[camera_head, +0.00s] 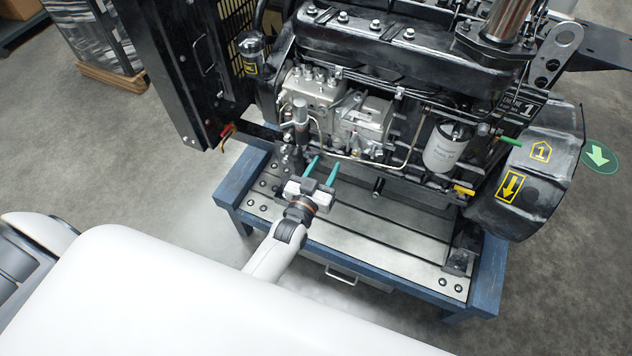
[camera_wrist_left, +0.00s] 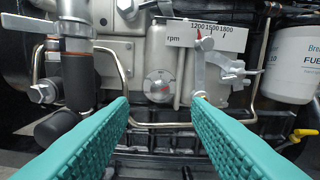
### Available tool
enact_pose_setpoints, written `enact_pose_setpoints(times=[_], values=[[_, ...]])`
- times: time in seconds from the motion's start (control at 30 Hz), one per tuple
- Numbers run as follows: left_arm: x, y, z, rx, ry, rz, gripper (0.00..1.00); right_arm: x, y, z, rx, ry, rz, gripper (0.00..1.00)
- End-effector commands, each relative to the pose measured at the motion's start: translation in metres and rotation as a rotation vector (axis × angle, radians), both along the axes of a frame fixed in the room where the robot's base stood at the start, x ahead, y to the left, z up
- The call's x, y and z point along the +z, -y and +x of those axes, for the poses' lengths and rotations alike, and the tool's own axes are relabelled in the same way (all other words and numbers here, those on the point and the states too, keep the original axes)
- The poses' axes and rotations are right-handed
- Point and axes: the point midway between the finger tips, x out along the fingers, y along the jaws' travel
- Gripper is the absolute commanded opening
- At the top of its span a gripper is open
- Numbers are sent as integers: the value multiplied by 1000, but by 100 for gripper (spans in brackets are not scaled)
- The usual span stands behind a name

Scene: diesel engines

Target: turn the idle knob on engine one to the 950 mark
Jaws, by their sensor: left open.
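Engine one (camera_head: 372,35) stands on a blue-framed bench, with a yellow "1" label (camera_head: 540,151) on its right-hand housing. In the left wrist view a round, clear-looking knob (camera_wrist_left: 158,85) sits on the grey pump body, near the middle between my fingers. Its marks are too small to read. An rpm plate (camera_wrist_left: 180,33) above it reads 1200, 1500 and 1800, with a red-tipped pointer (camera_wrist_left: 199,42) near 1500. My left gripper (camera_head: 322,168) is open and empty, its teal fingers towards the pump and apart from the knob. My right gripper is not in view.
A black pipe with a lever (camera_wrist_left: 70,60) stands left of the knob. A metal linkage (camera_wrist_left: 222,75) and a white fuel filter (camera_head: 445,148) are to its right. Thin metal pipes cross beneath. The bench top (camera_head: 400,242) in front of the engine is largely clear.

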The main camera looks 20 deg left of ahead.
Motion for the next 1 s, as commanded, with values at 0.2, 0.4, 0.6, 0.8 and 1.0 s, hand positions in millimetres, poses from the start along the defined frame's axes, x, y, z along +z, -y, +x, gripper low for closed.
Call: enact_pose_setpoints(times=[0.2, 0.4, 0.6, 0.8, 1.0], values=[[-2, -1, -41, 0, -2, 1, 44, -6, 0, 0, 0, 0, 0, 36], [0, -2, -55, 0, 0, 0, 44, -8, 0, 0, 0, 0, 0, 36], [0, -2, -56, 0, 0, 0, 44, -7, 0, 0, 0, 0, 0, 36], [0, -2, -56, 0, 0, 0, 44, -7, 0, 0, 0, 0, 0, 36], [-4, -1, -57, -2, -9, 1, 44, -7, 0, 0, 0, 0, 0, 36]])
